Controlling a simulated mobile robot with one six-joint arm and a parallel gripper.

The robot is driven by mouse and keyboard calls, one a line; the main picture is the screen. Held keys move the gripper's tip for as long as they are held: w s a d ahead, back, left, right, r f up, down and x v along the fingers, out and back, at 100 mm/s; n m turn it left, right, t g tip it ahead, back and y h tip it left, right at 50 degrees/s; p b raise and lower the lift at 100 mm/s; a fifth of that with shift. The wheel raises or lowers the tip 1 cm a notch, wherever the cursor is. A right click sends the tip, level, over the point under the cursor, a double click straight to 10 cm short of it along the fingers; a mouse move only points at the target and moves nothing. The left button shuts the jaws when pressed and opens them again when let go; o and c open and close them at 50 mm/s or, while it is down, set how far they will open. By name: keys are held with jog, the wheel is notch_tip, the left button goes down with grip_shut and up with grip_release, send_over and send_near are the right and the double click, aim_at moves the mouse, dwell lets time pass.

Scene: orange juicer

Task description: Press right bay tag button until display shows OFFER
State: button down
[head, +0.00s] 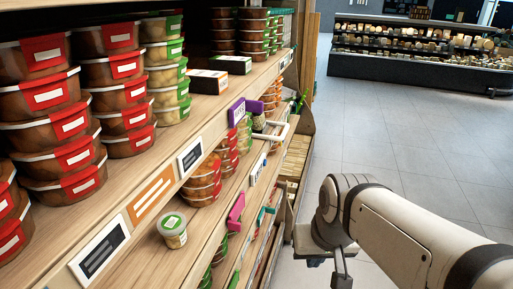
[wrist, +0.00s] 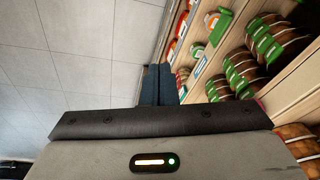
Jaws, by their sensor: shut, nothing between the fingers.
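Electronic tags line the shelf's front edge in the head view: a white-and-dark tag (head: 100,252), an orange tag (head: 151,196), another white-and-dark tag (head: 191,156) and a purple tag (head: 236,112). I cannot tell which is the right bay tag. Their text is too small to read, no OFFER word is legible, and no button is distinguishable. My gripper (wrist: 158,84) shows in the wrist view with its dark fingers together and empty, beside the shelf fronts. In the head view my arm is at the right, over the aisle, apart from the upper tags.
Stacked tubs with red labels (head: 60,125) and green-labelled tubs (head: 167,78) fill the shelf. A single small tub (head: 172,230) stands on the lower shelf. A white handle-like loop (head: 280,130) projects from the shelf front. The tiled aisle (head: 400,120) is clear up to a far display case (head: 420,50).

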jog(key=w+a+m+y, duration=0.5)
jog(key=w, duration=0.2)
jog(key=m+t+y+p, duration=0.1)
jog(key=m+t+y, duration=0.4)
jog(key=m, duration=0.8)
send_near(265, 162)
jog(key=s+a+f+t+h, duration=0.1)
jog(key=s+a+f, duration=0.15)
jog(key=s, duration=0.45)
jog(key=w+d+f+m+t+h, duration=0.1)
jog(key=w+d+m+t+h, duration=0.2)
jog(key=w+d+m, duration=0.4)
jog(key=shift+w+d+f+t, duration=0.2)
jog(key=shift+w+f+t, duration=0.15)
jog(key=shift+t, duration=0.45)
jog(key=shift+a, duration=0.1)
jog(key=w+a, duration=0.3)
jog(key=a, duration=0.5)
jog(key=shift+b, duration=0.45)
jog(key=shift+w, duration=0.1)
